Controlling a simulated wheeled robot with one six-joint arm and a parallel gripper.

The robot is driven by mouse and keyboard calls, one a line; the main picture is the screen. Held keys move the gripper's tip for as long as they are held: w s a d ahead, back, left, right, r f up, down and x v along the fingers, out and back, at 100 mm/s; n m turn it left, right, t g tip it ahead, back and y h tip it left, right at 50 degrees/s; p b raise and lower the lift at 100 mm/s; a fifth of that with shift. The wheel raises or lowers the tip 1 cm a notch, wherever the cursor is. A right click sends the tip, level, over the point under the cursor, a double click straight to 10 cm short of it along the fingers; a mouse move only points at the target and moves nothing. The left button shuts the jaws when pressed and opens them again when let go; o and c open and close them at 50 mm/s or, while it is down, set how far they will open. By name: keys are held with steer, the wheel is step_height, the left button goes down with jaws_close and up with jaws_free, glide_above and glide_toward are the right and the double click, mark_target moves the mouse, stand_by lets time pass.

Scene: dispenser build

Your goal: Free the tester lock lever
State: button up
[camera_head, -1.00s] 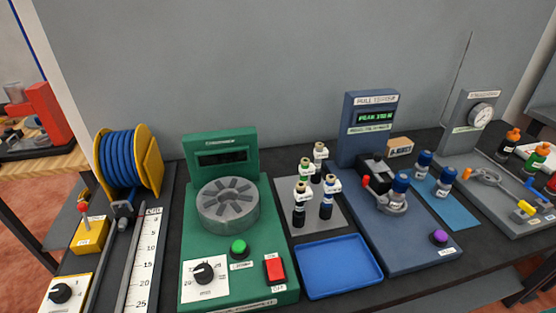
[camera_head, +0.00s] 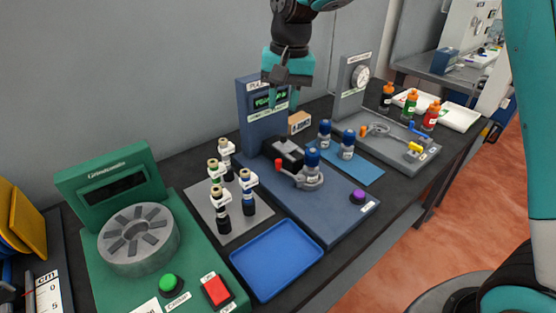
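The blue tester (camera_head: 338,215) has an upright panel (camera_head: 262,140) with a lit green display, partly hidden behind my gripper. A blue-capped bottle (camera_head: 312,160) stands at the holder. A purple button (camera_head: 357,196) is near the base's right end. My gripper (camera_head: 282,100) hangs in front of the panel, above the black block, fingers apart and empty. It touches nothing that I can see.
Several bottles stand on a grey plate (camera_head: 258,208) left of the tester. A blue tray (camera_head: 277,260) lies in front. Two blue-capped bottles stand on a blue mat (camera_head: 366,173). A gauge station (camera_head: 407,150) is at right, the green machine (camera_head: 205,275) at left.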

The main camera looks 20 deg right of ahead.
mark_target(278, 160)
steer(key=w+d+f+m+h, duration=0.1)
steer(key=w+d+f+m, duration=0.1)
steer(key=w+f+m, duration=0.7)
steer(key=w+f+n+p, duration=0.1)
steer(key=f, duration=0.4)
steer(key=f+n+p, duration=0.1)
steer(key=f, duration=0.4)
steer(key=w+f+p, duration=0.1)
steer(key=f+p, duration=0.1)
steer(key=f, duration=0.3)
steer(key=shift+w+d+f+n, duration=0.25)
steer(key=shift+w+f+n, duration=0.05)
steer(key=shift+n, duration=0.1)
jaws_close()
